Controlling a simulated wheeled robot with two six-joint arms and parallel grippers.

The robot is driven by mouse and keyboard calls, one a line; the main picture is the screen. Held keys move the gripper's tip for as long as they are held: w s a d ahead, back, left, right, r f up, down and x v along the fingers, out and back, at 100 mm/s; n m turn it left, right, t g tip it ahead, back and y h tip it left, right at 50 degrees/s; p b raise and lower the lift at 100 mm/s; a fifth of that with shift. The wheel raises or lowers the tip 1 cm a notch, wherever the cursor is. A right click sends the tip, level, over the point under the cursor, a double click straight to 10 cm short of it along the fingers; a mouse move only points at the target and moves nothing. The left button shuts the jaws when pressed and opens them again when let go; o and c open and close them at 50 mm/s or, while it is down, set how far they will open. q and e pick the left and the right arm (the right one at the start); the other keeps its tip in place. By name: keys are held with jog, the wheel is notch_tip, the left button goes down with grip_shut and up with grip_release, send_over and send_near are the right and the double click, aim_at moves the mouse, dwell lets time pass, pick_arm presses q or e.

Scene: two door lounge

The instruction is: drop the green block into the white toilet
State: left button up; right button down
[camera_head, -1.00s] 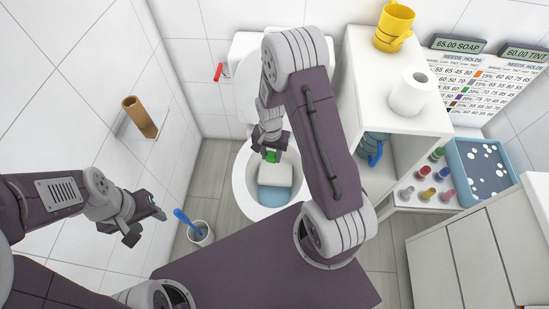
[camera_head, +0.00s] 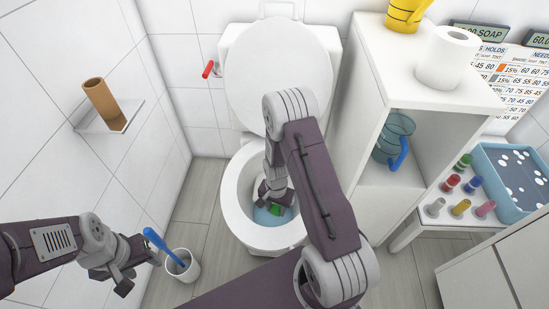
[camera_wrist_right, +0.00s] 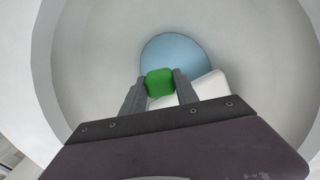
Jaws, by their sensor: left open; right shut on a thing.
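The white toilet (camera_head: 232,205) stands ahead with its lid up and blue water (camera_wrist_right: 168,50) in the bowl. The green block (camera_wrist_right: 160,83) is between the two fingers of my right gripper (camera_wrist_right: 159,87), which is shut on it. A white thing (camera_wrist_right: 205,88) lies in the bowl beside the block, partly hidden by the fingers. My left gripper (camera_head: 135,272) is open and empty at the lower left, away from the toilet.
A blue brush stands in a white pot (camera_head: 183,266) near my left gripper. A white shelf unit (camera_head: 425,92) with a blue jug (camera_head: 392,140) stands right of the toilet. A brown roll (camera_head: 104,104) stands on a left wall shelf.

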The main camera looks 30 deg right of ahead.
notch_tip(320, 180, down, 6)
jog(key=b, duration=0.5)
jog(key=shift+r, duration=0.3)
jog(key=c, duration=0.9)
grip_release()
jog(key=shift+o, duration=0.2)
notch_tip(320, 180, up, 9)
jog(key=p, duration=0.6)
jog(key=shift+r, duration=0.1)
